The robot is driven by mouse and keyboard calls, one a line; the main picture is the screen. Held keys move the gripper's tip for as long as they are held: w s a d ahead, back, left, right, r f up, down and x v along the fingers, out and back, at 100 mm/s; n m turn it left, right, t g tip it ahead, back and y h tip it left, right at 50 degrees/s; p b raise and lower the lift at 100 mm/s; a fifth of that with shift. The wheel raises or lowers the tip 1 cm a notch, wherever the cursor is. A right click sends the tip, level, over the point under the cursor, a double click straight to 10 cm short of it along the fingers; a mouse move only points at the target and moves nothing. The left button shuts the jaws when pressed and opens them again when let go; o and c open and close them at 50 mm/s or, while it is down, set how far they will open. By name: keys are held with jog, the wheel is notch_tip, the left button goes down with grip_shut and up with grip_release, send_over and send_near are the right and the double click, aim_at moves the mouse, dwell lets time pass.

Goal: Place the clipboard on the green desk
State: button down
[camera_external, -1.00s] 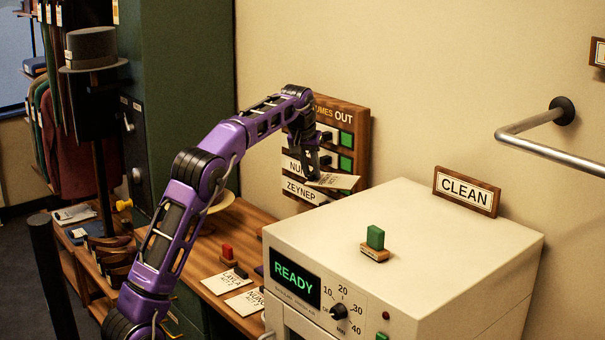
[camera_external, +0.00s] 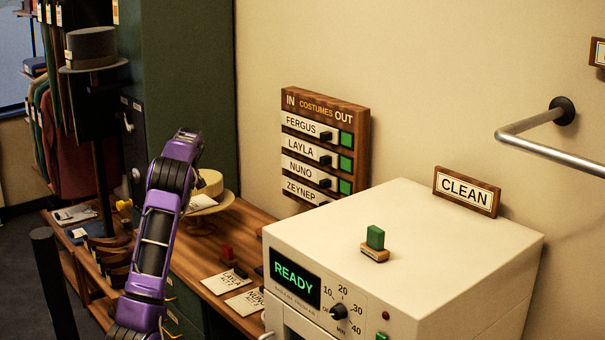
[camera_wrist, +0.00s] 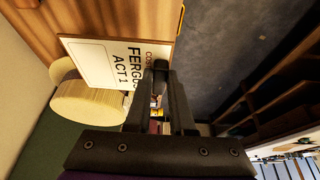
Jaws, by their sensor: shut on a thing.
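A flat white card (camera_wrist: 98,62) printed "FERGUS ACT 1" is between the fingers of my gripper (camera_wrist: 160,72) in the wrist view. The gripper is shut on it near its right edge. I cannot tell for sure that it is the clipboard. In the external view a white edge (camera_external: 201,203), likely this card, shows beside my arm, which hides the gripper. The desk has a brown wooden top (camera_external: 205,262) and green drawer fronts (camera_external: 181,322). The card appears over or near the wooden top; I cannot tell whether it touches.
A pale round hat (camera_external: 211,184) sits on a stand by the wall. Several printed cards (camera_external: 225,281) and a red-handled stamp (camera_external: 227,254) lie on the desk. A white machine (camera_external: 440,240) stands to the right. A black hat stand (camera_external: 100,180) is at left.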

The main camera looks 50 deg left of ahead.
aim_at(183, 263)
jog(key=f+b, duration=0.1)
jog(key=f, duration=0.8)
jog(key=f+b, duration=0.1)
jog(key=f, duration=0.8)
jog(key=shift+s+a+b, duration=0.1)
jog(key=shift+s+b, duration=0.1)
jog(key=shift+b, duration=0.15)
jog(key=shift+f, duration=0.15)
jog(key=c, duration=0.8)
grip_release()
jog(key=shift+r, duration=0.5)
jog(key=p+v, duration=0.1)
jog(key=v, duration=1)
jog(key=shift+r, duration=0.1)
